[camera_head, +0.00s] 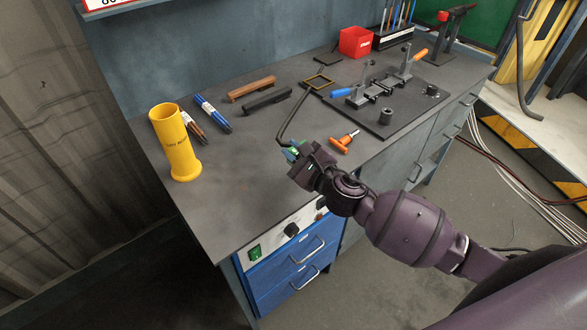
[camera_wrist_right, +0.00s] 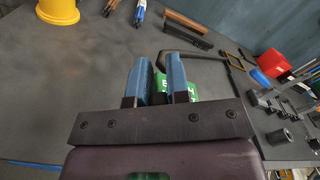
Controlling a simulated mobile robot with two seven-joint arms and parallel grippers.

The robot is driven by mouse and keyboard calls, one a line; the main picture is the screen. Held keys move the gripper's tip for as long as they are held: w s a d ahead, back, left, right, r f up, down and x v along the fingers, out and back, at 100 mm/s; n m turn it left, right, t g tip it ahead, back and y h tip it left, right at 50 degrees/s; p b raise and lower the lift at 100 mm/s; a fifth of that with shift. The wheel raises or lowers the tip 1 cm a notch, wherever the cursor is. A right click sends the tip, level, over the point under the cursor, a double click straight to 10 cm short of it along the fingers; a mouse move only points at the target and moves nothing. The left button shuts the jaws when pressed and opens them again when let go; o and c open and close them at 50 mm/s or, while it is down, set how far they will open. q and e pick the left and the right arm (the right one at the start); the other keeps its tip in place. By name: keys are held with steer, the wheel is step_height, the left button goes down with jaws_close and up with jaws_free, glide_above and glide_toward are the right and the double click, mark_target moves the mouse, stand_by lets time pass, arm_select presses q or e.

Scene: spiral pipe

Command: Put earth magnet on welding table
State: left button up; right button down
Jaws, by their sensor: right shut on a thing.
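The earth magnet, a small green block with white marks, shows between and beside the blue fingers in the right wrist view (camera_wrist_right: 161,86). In the head view only a bit of green (camera_head: 292,156) shows, the rest hidden by my gripper. My right gripper (camera_head: 290,150) is shut on it, near the front edge of the grey-topped bench (camera_head: 235,180). I cannot tell whether the magnet touches the bench top. A dark plate (camera_head: 400,118) with clamps, which may be the welding table, lies to the right on the bench. My left gripper is not in view.
A black bent rod or cable (camera_head: 289,122) runs behind the gripper. An orange-handled tool (camera_head: 343,142) lies close by. A red box (camera_head: 355,42) stands at the back.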

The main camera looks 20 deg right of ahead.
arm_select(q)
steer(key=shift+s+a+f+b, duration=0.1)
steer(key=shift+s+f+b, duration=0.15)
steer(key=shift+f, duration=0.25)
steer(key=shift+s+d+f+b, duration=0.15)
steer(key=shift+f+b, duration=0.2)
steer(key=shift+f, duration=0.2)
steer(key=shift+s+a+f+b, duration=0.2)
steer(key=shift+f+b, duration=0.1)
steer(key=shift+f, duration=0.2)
arm_select(e)
steer(key=shift+f, duration=2.45)
steer(key=shift+f, duration=0.2)
steer(key=c, duration=1.1)
jaws_free()
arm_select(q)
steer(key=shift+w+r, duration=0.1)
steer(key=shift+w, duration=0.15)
